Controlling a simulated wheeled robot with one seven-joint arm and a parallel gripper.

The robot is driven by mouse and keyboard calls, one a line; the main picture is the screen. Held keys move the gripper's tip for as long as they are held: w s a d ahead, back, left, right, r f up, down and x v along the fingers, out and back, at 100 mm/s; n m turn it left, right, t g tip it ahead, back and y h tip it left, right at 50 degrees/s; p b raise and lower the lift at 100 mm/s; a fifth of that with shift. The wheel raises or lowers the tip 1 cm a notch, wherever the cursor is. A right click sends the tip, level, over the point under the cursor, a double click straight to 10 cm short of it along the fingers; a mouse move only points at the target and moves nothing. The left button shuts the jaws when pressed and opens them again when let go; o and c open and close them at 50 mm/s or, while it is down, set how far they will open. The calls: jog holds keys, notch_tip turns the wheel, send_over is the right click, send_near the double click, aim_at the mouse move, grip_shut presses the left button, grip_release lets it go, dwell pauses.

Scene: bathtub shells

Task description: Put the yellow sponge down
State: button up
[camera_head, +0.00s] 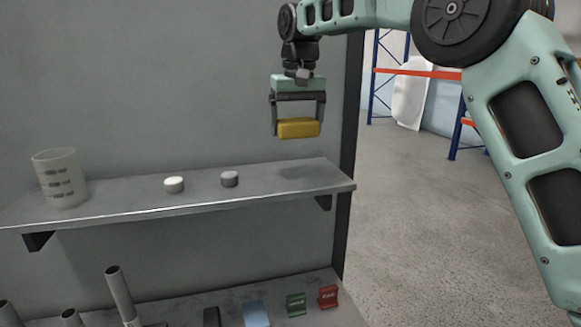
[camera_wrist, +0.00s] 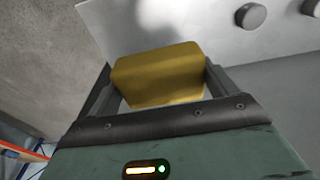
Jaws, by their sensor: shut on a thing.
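The yellow sponge (camera_head: 299,128) is a small block held between the two fingers of my gripper (camera_head: 298,124). The gripper is shut on it and holds it above the right end of the upper grey shelf (camera_head: 260,178), clear of the surface. In the wrist view the sponge (camera_wrist: 160,74) sits between the fingers of my gripper (camera_wrist: 162,80), with the shelf surface (camera_wrist: 225,42) beyond it.
A white round piece (camera_head: 174,184), a grey round piece (camera_head: 229,178) and a pale cup (camera_head: 60,178) stand on the upper shelf. The shelf's right end is bare. A lower shelf holds a tube (camera_head: 120,295), a blue item (camera_head: 256,314), a green item (camera_head: 296,304) and a red item (camera_head: 328,296).

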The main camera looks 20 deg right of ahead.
aim_at(296, 174)
notch_tip(296, 174, down, 10)
jog(key=shift+r+p, duration=0.15)
jog(key=shift+p, duration=1)
jog(key=o, duration=0.9)
jog(key=shift+o, duration=0.2)
jog(key=r, duration=0.4)
jog(key=s+r+b, duration=0.1)
jog(key=r, duration=0.3)
jog(key=r+b, duration=0.1)
jog(key=r, duration=0.3)
jog(key=shift+s, duration=0.2)
jog(key=s+a+f+n+y, duration=0.1)
jog(key=s+a+f+n, duration=0.1)
jog(key=s+a+f, duration=0.3)
jog(key=s+a+f+n, duration=0.1)
jog(key=s+a, duration=0.2)
jog(key=s, duration=0.4)
jog(key=s+f+n, duration=0.1)
jog(key=s+f, duration=0.4)
jog(key=s, duration=0.4)
jog(key=s+d+f+n+g, duration=0.1)
jog(key=s+f+n, duration=0.1)
jog(key=s+f, duration=0.3)
jog(key=s+f+n, duration=0.1)
jog(key=s+f, duration=0.4)
jog(key=s, duration=0.8)
jog(key=shift+s+d+n, duration=0.3)
jog(key=shift+s+n, duration=0.05)
jog(key=shift+n, duration=0.05)
